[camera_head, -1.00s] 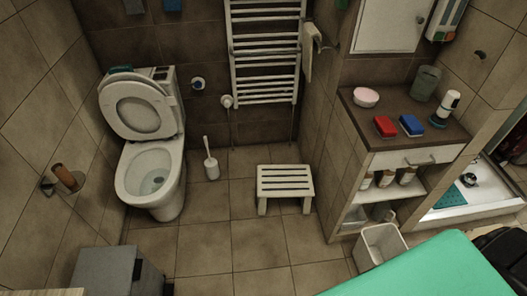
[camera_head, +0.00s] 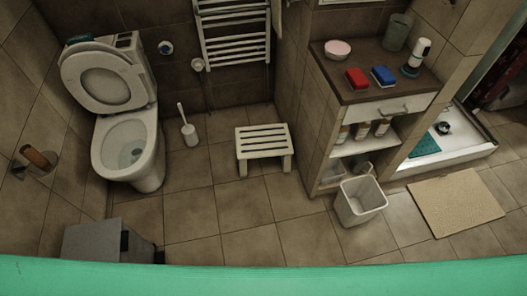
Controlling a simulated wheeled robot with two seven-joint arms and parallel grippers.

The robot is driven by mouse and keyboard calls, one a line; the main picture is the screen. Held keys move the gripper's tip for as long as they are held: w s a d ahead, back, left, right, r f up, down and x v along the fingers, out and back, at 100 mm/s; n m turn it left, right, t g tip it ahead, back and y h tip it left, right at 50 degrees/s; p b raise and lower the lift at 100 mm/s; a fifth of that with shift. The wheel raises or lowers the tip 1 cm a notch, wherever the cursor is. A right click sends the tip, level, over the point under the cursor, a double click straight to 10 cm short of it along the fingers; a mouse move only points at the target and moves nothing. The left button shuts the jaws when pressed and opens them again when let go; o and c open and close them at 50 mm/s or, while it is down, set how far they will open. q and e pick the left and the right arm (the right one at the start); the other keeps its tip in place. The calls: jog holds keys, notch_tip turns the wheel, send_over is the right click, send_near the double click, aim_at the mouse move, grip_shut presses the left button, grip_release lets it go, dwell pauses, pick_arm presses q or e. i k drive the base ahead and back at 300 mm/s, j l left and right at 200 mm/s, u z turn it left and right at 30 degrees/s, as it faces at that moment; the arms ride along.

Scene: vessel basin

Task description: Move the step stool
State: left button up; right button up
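The step stool (camera_head: 263,141) is white with a slatted top. It stands upright on the tiled floor near the back wall, below the towel radiator, between the toilet brush and the shelf unit. Its front legs show; its rear legs are mostly hidden. Nothing lies on it and nothing touches it that I can see. Neither of my grippers is in the head view.
A toilet (camera_head: 126,150) and toilet brush (camera_head: 188,129) stand left of the stool. A shelf unit (camera_head: 310,125), a white bin (camera_head: 360,203) and a beige mat (camera_head: 457,203) are right. A grey box (camera_head: 92,241) is front left. A green surface (camera_head: 260,279) spans the bottom edge. Floor before the stool is clear.

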aim_at(272, 140)
jog(key=i+j+z, duration=0.25)
jog(key=i+j, duration=0.95)
jog(key=j, duration=0.1)
